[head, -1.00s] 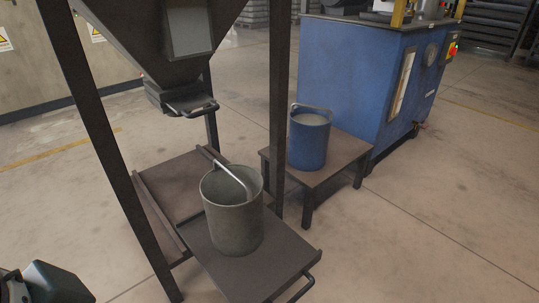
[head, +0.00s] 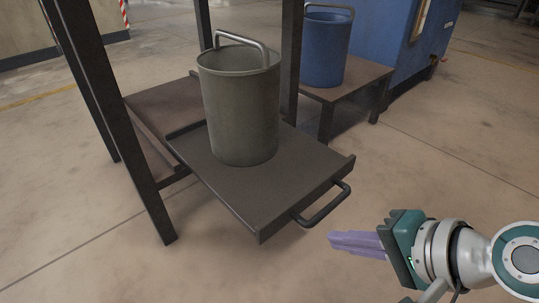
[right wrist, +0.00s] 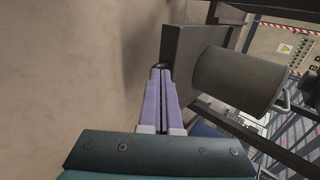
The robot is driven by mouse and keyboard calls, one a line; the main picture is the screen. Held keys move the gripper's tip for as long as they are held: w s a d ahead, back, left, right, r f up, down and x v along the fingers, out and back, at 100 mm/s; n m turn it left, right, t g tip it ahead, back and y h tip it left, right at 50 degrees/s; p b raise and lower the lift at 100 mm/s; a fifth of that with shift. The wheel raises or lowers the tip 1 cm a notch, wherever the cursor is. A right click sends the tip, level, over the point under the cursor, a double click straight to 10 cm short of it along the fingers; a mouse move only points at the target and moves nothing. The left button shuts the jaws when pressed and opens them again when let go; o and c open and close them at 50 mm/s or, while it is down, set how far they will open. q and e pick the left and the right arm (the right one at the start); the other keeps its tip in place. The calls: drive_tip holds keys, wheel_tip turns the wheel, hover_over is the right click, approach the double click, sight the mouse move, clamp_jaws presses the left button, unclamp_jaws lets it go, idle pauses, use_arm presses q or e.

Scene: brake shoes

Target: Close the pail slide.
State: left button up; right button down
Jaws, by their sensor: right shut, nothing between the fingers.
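The pail slide (head: 262,203) is a dark flat tray pulled out toward me from the dark frame. A dark bar handle (head: 323,205) sits on its front edge. A grey-green pail (head: 240,115) with its bail handle raised stands upright on the slide. My right gripper (head: 333,240) has pale purple fingers pressed together, empty, to the right of the handle and apart from it in the head view. In the right wrist view the shut fingers (right wrist: 160,75) point toward the slide's edge (right wrist: 183,62), with the pail (right wrist: 238,78) beyond. My left gripper is not in view.
The frame's dark legs (head: 110,120) stand on both sides of the slide. A blue pail (head: 327,48) stands on a low table (head: 345,82) behind, beside a blue machine (head: 400,35). The concrete floor in front is clear.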

sight(278, 221)
drive_tip(key=b+x, duration=0.5)
drive_tip(key=x, duration=0.2)
drive_tip(key=w+r+b+x, duration=0.1)
drive_tip(key=b+x, duration=0.2)
drive_tip(key=shift+w+a+f+b, duration=0.2)
drive_tip(key=shift+a+b, duration=0.1)
drive_tip(key=shift+a, duration=0.25)
drive_tip(key=shift+w+a+r+b, duration=0.15)
drive_tip(key=shift+w+a+b, duration=0.15)
drive_tip(key=shift+w+a, duration=0.1)
drive_tip(key=shift+r, duration=0.1)
